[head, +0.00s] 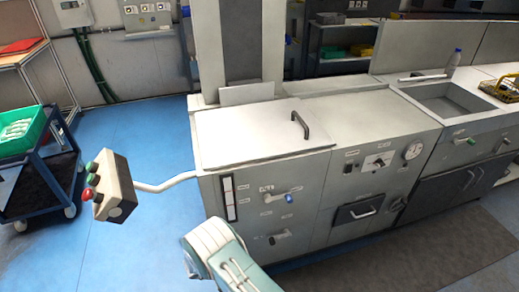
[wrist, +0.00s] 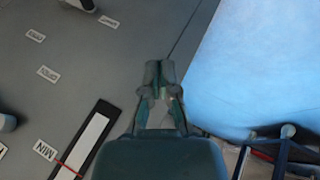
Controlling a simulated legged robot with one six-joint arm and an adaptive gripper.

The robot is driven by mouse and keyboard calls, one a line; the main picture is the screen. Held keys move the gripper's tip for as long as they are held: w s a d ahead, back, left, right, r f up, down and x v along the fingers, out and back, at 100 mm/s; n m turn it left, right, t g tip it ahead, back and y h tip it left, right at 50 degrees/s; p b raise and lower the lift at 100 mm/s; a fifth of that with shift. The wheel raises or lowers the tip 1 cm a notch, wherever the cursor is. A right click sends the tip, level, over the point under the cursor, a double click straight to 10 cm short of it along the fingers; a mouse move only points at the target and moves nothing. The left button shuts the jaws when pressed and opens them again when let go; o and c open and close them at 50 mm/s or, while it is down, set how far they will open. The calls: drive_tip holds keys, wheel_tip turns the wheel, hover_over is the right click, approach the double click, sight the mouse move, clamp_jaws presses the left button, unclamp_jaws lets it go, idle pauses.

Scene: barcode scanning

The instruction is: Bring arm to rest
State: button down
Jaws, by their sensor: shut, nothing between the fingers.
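My gripper (wrist: 160,75) shows in the wrist view with its fingertips together and nothing between them. It is in front of the grey machine panel (wrist: 75,60), near the panel's edge where the blue floor begins. I cannot tell whether it touches the panel. In the head view, part of my white arm (head: 222,250) shows at the bottom middle, in front of the machine cabinet (head: 265,145). My gripper is not clearly visible there.
A control box (head: 113,188) with red and green buttons sticks out from the cabinet on a bent arm. A blue cart (head: 38,190) with a green crate (head: 20,132) stands at left. A sink (head: 445,100) is at right.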

drive_tip(key=w+a+r+m+t+y, duration=0.1)
drive_tip(key=w+r+y, duration=0.1)
drive_tip(key=w+r, duration=0.35)
drive_tip(key=w+a+r+y, duration=0.1)
drive_tip(key=w+r, duration=0.1)
drive_tip(key=r, duration=0.7)
drive_tip(key=d+r+y, duration=0.2)
drive_tip(key=d+r, duration=0.2)
drive_tip(key=r, duration=1)
drive_tip(key=d+r+y, duration=0.3)
drive_tip(key=r, duration=1.1)
drive_tip(key=s+d+r+m, duration=0.1)
drive_tip(key=s+d+r, duration=1)
drive_tip(key=s+r, duration=0.1)
drive_tip(key=s+d+m+h, duration=0.2)
drive_tip(key=s+d, duration=0.5)
drive_tip(key=s, duration=0.2)
drive_tip(key=s+d+r+m+g+h, duration=0.1)
drive_tip(key=s+d+h, duration=0.1)
drive_tip(key=s+d, duration=0.5)
drive_tip(key=s, duration=0.3)
drive_tip(key=shift+s+d+r+m+h, duration=0.2)
drive_tip(key=shift+s+m+h, duration=0.1)
drive_tip(key=shift+m+h, duration=0.1)
